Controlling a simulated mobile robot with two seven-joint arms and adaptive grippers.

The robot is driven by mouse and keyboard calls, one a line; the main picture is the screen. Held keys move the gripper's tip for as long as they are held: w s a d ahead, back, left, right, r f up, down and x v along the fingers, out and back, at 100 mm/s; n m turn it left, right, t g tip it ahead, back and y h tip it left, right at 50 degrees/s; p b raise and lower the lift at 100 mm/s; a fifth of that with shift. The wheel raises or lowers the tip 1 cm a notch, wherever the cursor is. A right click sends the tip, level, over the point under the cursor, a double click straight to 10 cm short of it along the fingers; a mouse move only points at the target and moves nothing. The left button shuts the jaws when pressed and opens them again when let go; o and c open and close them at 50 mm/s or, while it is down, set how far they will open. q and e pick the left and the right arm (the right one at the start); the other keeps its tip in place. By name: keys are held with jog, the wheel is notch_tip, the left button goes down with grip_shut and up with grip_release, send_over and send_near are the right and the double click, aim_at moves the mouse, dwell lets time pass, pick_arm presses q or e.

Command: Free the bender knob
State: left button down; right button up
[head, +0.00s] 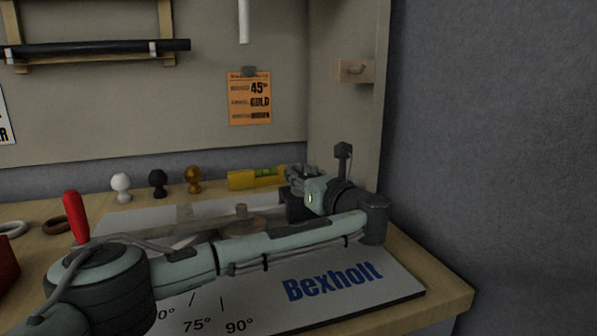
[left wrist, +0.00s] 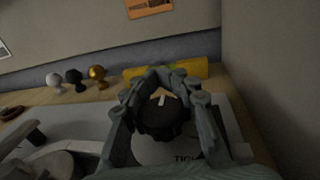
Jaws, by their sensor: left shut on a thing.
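The black bender knob (left wrist: 163,118), with a pale pointer mark on top, sits between the fingers of my left gripper (left wrist: 165,100) in the left wrist view. The fingers are shut around its sides. Under it is a light round plate with partly hidden lettering. In the head view my left gripper (head: 300,185) is at the far right part of the white Bexholt board (head: 400,285), and my own arm and wrist hide most of the knob. The bender's round metal part (head: 243,226) shows behind my forearm. My right gripper is not in view.
A yellow level (head: 250,179) lies just behind the gripper. White (head: 121,187), black (head: 158,183) and brass (head: 193,180) ball knobs stand along the back of the table. A red handle (head: 76,215) stands at the left. A side panel (head: 345,120) rises close on the right.

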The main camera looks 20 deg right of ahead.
pick_arm(q)
jog(key=c, duration=1.2)
grip_release()
jog(key=shift+s, duration=0.1)
jog(key=v, duration=1.2)
